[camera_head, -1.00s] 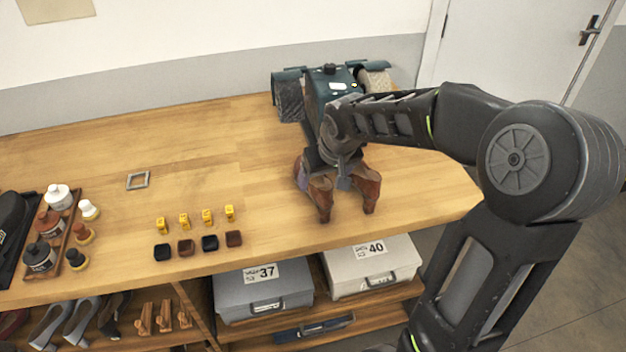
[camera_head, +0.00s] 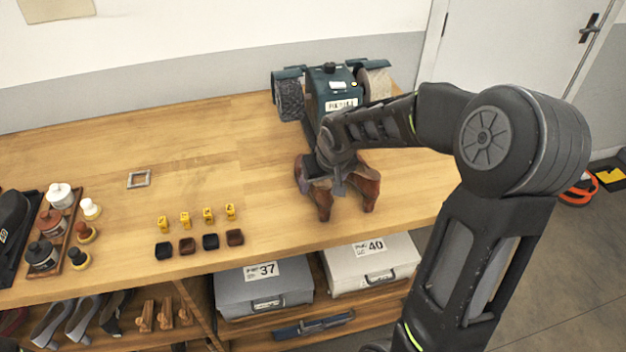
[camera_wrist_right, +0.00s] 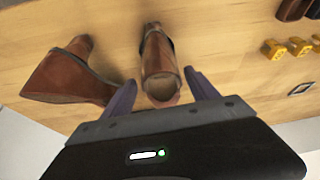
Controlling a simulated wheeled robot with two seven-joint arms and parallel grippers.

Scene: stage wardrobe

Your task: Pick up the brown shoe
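Two brown shoes stand on the wooden workbench, close together and partly hidden by my right arm in the head view. One brown shoe (camera_head: 324,204) is at the left of the pair there; the other brown shoe (camera_head: 370,188) is at the right. In the right wrist view the first shoe (camera_wrist_right: 158,52) is in the middle, its near end between the fingers, and the second shoe (camera_wrist_right: 70,75) lies outside them at the left. My right gripper (camera_wrist_right: 162,80) is open, with a finger on either side of the first shoe; contact is not clear. My left gripper is not in view.
A dark green machine with rollers (camera_head: 338,92) stands behind the shoes. Yellow blocks (camera_head: 208,215) and small dark pads (camera_head: 210,241) sit to the left, with a metal frame (camera_head: 139,179) and bottles (camera_head: 60,196) farther left. The bench (camera_head: 240,130) between is clear.

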